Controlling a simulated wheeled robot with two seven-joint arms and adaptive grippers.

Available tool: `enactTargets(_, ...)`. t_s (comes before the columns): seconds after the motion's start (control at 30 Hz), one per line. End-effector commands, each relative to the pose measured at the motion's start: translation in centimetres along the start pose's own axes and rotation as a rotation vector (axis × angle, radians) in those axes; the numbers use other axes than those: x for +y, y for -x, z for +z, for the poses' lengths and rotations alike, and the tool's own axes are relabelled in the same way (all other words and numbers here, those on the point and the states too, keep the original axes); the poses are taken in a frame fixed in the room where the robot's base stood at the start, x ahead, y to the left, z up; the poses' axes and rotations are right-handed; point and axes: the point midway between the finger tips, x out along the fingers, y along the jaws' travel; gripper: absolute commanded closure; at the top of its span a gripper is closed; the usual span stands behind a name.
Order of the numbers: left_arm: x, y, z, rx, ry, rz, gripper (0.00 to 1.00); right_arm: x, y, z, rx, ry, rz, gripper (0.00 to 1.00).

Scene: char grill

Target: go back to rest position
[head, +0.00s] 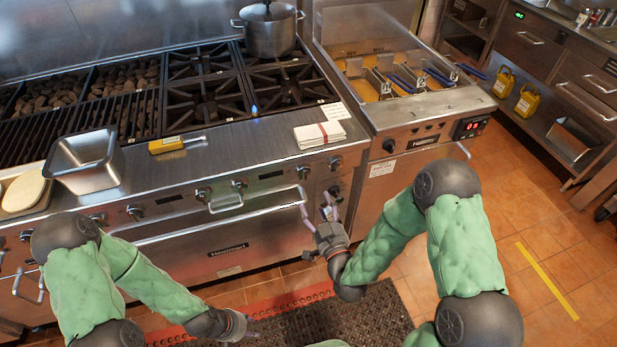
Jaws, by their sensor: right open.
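My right gripper (316,197) is in front of the range's front panel, near the right end of the oven door handle. Its two fingers point up and stand apart, with nothing visible between them. I cannot tell whether a finger touches the range. My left gripper (249,326) is low at the bottom of the view, over the floor by the mat, pointing right. Its fingers are small and dark, so their opening is unclear. Both green arms are bent in front of the range (230,180).
A metal pan (85,165), a yellow-handled scraper (168,145) and a stack of towels (318,135) lie on the range's front ledge. A pot (268,30) stands on the back burner. The fryer (420,110) is to the right. Tiled floor (530,240) at right is open.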

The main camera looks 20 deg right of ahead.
Motion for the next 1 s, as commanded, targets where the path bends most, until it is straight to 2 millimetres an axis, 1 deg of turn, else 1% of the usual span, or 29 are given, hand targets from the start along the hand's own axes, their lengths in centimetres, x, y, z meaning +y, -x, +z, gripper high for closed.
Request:
enactTargets(0.17,0.0,0.0,0.0,0.000,0.000,0.000,0.60,0.0,0.0,0.0,-0.002,0.000,0.000,0.29)
enactTargets(0.27,0.1,0.2,0.0,0.000,0.000,0.000,0.60,0.0,-0.2,0.7,-0.038,-0.006,-0.001,0.29)
enactTargets(0.37,0.2,0.6,0.0,0.000,0.000,0.000,0.60,-0.1,-0.3,2.9,-0.147,-0.023,-0.003,0.29)
enactTargets(0.47,0.4,1.2,0.1,0.000,0.000,0.000,0.60,-0.3,0.1,6.5,-0.325,-0.053,-0.006,0.29)
enactTargets(0.5,0.5,1.5,0.1,0.000,0.000,0.000,0.60,-0.5,0.6,8.1,-0.410,-0.068,-0.006,0.29)
enactTargets(0.53,0.6,1.7,0.1,0.000,0.000,0.000,0.60,-0.6,1.0,9.3,-0.471,-0.079,-0.006,0.29)
enactTargets(0.6,0.8,2.1,0.1,0.000,0.000,0.000,0.60,-0.8,2.4,12.1,-0.616,-0.109,-0.003,0.29)
enactTargets(0.67,0.9,2.5,0.1,0.000,0.000,0.000,0.60,-1.1,3.9,14.2,-0.741,-0.134,0.000,0.29)
enactTargets(0.7,1.0,2.7,0.1,0.000,0.000,0.000,0.60,-1.4,5.0,15.6,-0.824,-0.152,0.004,0.29)
enactTargets(0.77,1.1,3.0,0.1,0.000,0.000,0.000,0.60,-1.8,7.0,17.4,-0.948,-0.179,0.009,0.29)
enactTargets(0.8,1.2,3.3,0.1,0.000,0.000,0.000,0.60,-2.1,8.5,18.5,-1.029,-0.197,0.015,0.29)
enactTargets(0.9,1.4,3.8,0.1,0.000,0.000,0.000,0.60,-2.8,12.1,20.5,-1.215,-0.240,0.027,0.29)
enactTargets(1.0,1.5,4.2,0.1,0.000,0.000,0.000,0.60,-3.5,15.2,21.7,-1.363,-0.276,0.039,0.29)
